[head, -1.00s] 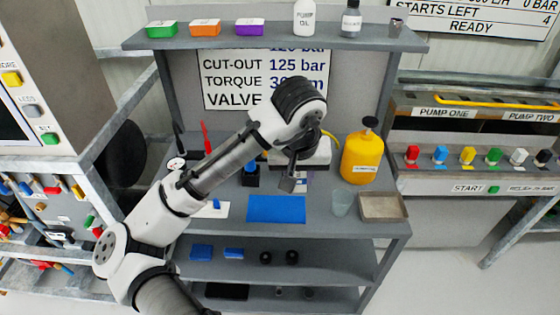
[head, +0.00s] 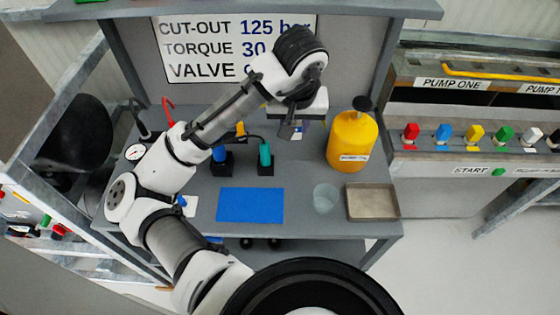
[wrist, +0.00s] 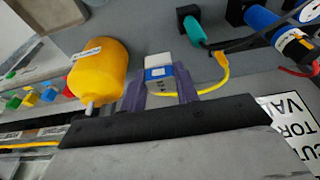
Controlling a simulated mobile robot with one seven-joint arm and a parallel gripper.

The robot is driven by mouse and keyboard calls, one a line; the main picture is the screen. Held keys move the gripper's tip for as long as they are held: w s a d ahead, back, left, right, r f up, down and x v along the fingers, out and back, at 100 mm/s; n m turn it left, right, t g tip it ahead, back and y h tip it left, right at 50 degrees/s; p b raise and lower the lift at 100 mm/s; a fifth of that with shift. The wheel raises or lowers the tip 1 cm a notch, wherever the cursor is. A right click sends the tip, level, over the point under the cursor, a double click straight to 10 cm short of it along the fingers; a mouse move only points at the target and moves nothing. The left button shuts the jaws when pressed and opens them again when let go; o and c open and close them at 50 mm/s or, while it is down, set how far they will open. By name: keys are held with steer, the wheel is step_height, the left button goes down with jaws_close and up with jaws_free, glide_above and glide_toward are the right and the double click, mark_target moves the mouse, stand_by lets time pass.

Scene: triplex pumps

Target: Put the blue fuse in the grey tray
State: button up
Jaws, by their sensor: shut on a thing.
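My gripper (head: 290,132) is above the back of the bench, beyond the blue mat. In the wrist view its two purple fingers (wrist: 161,91) are shut on a small block with a pale top and a blue band, which looks like the blue fuse (wrist: 157,73). In the head view the fuse is mostly hidden by the gripper. The grey tray (head: 373,215) lies at the bench's front right corner, to the right of and nearer than my gripper. Its inside looks empty.
A yellow bottle (head: 350,143) stands behind the tray, and a clear cup (head: 326,197) stands left of it. The blue mat (head: 250,205) is bare. Blue and teal cylinders (head: 265,156) stand on black bases behind the mat. A yellow cable (wrist: 222,82) runs nearby.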

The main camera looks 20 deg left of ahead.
steer(key=s+x, duration=0.1)
steer(key=x, duration=0.4)
steer(key=s+b+x, duration=0.1)
steer(key=x, duration=0.4)
steer(key=s+d+f+b+x, duration=0.1)
steer(key=x, duration=0.4)
steer(key=shift+s+f, duration=0.2)
steer(key=shift+f, duration=0.1)
steer(key=shift+f, duration=0.1)
steer(key=o, duration=1)
